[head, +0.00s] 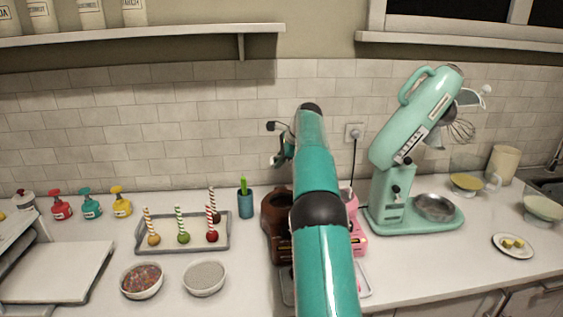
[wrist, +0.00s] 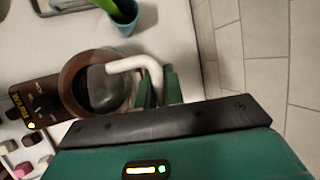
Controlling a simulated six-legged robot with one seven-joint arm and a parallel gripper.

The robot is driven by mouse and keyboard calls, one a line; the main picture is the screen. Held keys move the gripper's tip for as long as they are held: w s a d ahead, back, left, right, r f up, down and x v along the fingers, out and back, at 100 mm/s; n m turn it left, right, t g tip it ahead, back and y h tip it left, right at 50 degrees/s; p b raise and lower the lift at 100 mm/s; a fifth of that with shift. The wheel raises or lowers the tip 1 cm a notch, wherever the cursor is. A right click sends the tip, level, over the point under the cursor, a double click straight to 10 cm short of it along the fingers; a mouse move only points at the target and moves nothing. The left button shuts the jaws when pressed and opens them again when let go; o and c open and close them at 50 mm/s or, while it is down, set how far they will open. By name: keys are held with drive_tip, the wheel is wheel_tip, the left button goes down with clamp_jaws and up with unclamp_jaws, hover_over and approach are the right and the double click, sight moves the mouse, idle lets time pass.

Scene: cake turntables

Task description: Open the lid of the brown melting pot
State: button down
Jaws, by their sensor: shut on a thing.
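The brown melting pot (wrist: 70,78) shows in the wrist view as a round brown rim around a dark middle, with a control panel (wrist: 30,108) at its left. A curved white handle (wrist: 140,63) reaches from a grey piece (wrist: 103,88) over the pot to my gripper (wrist: 158,85). My gripper's green fingers are shut on this handle at the pot's right side. I cannot tell whether the lid is raised. In the head view the brown pot (head: 271,215) is partly hidden behind my arm, and the fingers cannot be made out.
A pink melting pot (head: 360,240) stands just right of my arm. A tray of cake pops (head: 145,244) and two bowls are at left. A mint stand mixer (head: 390,205) stands at right.

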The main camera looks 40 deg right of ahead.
drive_tip(key=shift+w+f, duration=0.2)
idle(0.6)
drive_tip(key=c, duration=1.8)
unclamp_jaws()
drive_tip(key=shift+s+r, duration=0.1)
drive_tip(key=shift+r, duration=0.15)
drive_tip(key=v, duration=0.7)
drive_tip(key=shift+d+r, duration=0.1)
clamp_jaws()
drive_tip(key=shift+r, duration=0.1)
